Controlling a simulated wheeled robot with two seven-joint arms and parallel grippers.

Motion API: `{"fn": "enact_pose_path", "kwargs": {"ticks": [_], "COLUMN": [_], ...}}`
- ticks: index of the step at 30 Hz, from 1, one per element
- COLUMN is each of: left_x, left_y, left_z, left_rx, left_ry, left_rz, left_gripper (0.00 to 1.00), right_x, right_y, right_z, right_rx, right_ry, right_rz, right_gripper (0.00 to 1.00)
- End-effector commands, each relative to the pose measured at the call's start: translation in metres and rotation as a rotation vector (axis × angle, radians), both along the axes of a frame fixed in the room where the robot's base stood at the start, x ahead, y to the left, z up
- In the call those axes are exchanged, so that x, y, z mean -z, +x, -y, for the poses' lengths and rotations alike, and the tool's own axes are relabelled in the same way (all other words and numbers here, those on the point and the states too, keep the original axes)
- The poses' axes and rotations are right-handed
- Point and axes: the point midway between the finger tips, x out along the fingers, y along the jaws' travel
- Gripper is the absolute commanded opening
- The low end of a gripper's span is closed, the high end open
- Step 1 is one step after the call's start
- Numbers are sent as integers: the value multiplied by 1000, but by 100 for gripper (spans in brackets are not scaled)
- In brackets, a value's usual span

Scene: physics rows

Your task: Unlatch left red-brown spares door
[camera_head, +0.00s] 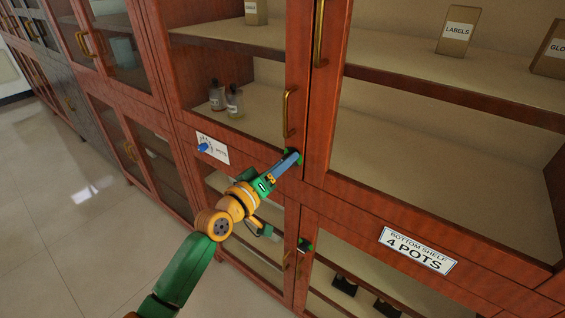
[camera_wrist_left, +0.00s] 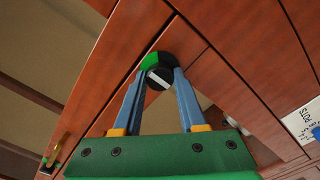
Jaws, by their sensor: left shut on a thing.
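The red-brown cabinet has a glazed upper left door (camera_head: 296,80) with a brass pull handle (camera_head: 288,112). A round latch knob (camera_wrist_left: 152,62), black with a white bar and a green part, sits on the red-brown frame. My left gripper (camera_head: 287,162) reaches it from the lower left. In the left wrist view its two blue fingers (camera_wrist_left: 158,82) are closed against the knob's sides. My right gripper is not in view.
Another latch (camera_head: 305,245) with green and black parts sits on the lower doors. A "4 POTS" sign (camera_head: 418,250) is at lower right, and a white card (camera_head: 213,148) is left of my gripper. Small bottles (camera_head: 234,100) stand on a shelf. The tiled floor (camera_head: 70,220) at left is clear.

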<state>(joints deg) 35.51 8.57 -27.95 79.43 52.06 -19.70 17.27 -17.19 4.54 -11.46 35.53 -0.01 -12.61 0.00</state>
Motion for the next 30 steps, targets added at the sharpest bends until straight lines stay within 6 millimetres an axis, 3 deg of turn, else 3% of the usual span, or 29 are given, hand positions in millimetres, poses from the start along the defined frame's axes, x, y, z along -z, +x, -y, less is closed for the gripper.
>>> {"fn": "enact_pose_path", "kwargs": {"ticks": [17, 18, 20, 30], "left_x": [5, 5, 4, 1], "left_y": [-1, -1, -1, -2], "left_z": [1, 1, 1, -1], "left_rx": [5, 5, 4, 1], "left_ry": [-15, -15, -16, -19], "left_rz": [-26, -26, -24, -18], "left_gripper": [0, 51, 68, 71], "right_x": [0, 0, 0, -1], "right_y": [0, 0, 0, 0], "right_z": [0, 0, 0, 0], "right_rx": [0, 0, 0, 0], "right_ry": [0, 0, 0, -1], "right_rz": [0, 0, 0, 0], "right_gripper": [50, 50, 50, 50]}}
